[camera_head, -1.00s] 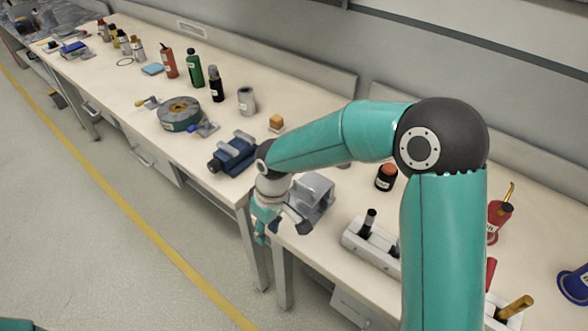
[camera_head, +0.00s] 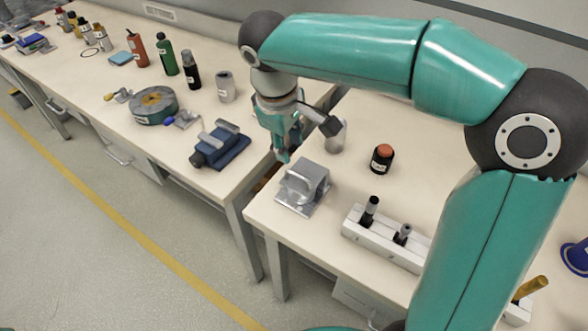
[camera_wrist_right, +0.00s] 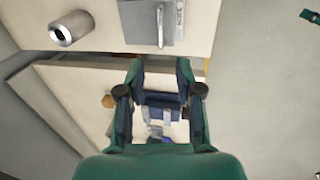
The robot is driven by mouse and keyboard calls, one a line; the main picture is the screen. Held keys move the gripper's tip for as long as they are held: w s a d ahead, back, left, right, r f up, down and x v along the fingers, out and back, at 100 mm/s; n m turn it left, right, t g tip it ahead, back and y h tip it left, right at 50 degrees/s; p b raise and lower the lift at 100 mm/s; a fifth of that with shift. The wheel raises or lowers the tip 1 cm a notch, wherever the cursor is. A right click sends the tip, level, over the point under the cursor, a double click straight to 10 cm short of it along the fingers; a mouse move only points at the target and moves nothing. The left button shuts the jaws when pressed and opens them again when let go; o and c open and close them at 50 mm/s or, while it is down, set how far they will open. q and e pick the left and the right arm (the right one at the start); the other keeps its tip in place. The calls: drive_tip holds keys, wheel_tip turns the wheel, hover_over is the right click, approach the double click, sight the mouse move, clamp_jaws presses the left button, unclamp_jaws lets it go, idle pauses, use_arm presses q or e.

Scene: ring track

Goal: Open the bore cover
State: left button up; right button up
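A grey metal block (camera_head: 316,174) with a pale handle-like bar on its front sits near the front left corner of the nearer table. I take it for the part with the bore cover; no open bore shows. It also shows at the top of the right wrist view (camera_wrist_right: 137,20), with its bar and a small label plate. My right gripper (camera_head: 283,152) hangs pointing down, just behind and left of the block, apart from it. In the right wrist view the fingers (camera_wrist_right: 159,72) are spread, with nothing held between them. My left gripper is not in view.
A metal cup (camera_head: 337,136) stands behind the block, close to my right gripper. A white rack (camera_head: 383,243) with dark pegs is to its right, and a dark jar (camera_head: 381,159) behind. A blue vise (camera_head: 221,146) stands on the far table, across a gap.

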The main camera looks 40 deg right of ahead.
sight(295, 173)
drive_tip(key=f, duration=0.3)
drive_tip(key=d+f, duration=0.1)
drive_tip(key=f, duration=0.5)
drive_tip(key=shift+w+d+f+b, duration=0.15)
drive_tip(key=shift+w+d+b, duration=0.15)
drive_tip(key=shift+d+b, duration=0.05)
clamp_jaws()
